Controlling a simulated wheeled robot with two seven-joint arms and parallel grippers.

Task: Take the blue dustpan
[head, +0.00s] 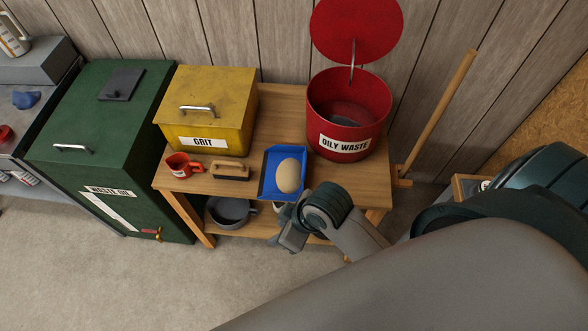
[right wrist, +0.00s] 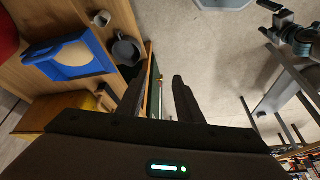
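The blue dustpan (head: 268,186) lies on the wooden bench top, near its front edge, with a rounded tan heap (head: 289,175) in it. It also shows in the right wrist view (right wrist: 45,57) at upper left. My right gripper (head: 287,239) is in front of the bench, below and apart from the dustpan in the head view. In the right wrist view its two dark fingers (right wrist: 158,98) stand apart with nothing between them. My left gripper is not in the head view; a jointed arm part at upper right of the right wrist view does not show its finger state clearly.
A grey pan (head: 230,212) sits on the lower shelf. A green cabinet (head: 110,140) stands left.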

